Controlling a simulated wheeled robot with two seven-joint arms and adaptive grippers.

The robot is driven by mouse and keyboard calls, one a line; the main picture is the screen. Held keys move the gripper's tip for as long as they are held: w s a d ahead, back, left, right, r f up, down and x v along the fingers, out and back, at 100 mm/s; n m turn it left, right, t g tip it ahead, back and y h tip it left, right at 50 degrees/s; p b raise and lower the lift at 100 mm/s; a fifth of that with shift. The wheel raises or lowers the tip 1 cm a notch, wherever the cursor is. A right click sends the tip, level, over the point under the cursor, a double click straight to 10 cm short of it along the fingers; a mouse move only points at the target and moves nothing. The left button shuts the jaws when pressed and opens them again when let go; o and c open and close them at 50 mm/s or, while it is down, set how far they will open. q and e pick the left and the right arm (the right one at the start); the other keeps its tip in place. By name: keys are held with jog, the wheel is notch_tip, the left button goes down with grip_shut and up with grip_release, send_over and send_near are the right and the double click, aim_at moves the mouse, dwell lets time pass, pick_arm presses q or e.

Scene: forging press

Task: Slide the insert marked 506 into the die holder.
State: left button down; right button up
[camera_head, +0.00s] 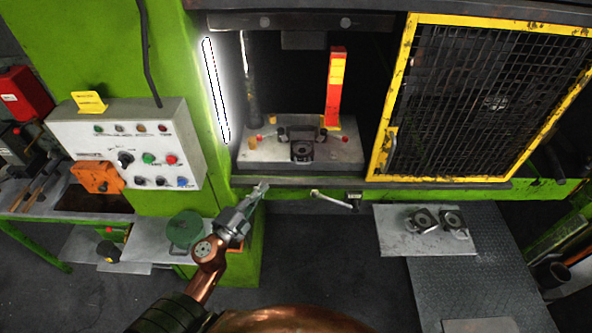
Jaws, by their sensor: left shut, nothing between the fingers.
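The die holder (270,149) is a grey block on the press bed, under the ram. A dark square piece with a round recess (302,151) sits at its front middle. Two similar dark inserts (421,221) and (453,220) lie side by side on a grey plate at the right. The marking 506 is too small to read on any of them. My left gripper (262,187) is shut and empty, in front of the press bed's left front edge and lower left of the die holder. My right gripper is not in view.
A yellow-framed mesh guard (480,100) covers the press opening's right side. A red and yellow post (336,88) stands behind the holder. A lever (335,200) sticks out below the bed edge. A control panel (125,145) is at the left. The grey plate (395,240) has bare room.

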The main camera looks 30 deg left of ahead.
aim_at(296, 156)
pick_arm(q)
jog(key=d+m+g+h, duration=0.1)
jog(key=d+m+h, duration=0.3)
jog(key=d+m, duration=0.1)
jog(key=w+p, duration=0.4)
jog(key=w, duration=0.8)
jog(key=shift+w+d+m+h, duration=0.3)
jog(key=shift+w+m+h, duration=0.05)
jog(key=shift+m+h, duration=0.05)
jog(key=w+a, duration=0.1)
jog(key=w, duration=0.1)
jog(key=w+a, duration=0.2)
jog(key=w+a+b, duration=0.1)
jog(key=w, duration=0.2)
jog(key=shift+a+f, duration=0.1)
jog(key=shift+a, duration=0.1)
jog(key=shift+s, duration=0.1)
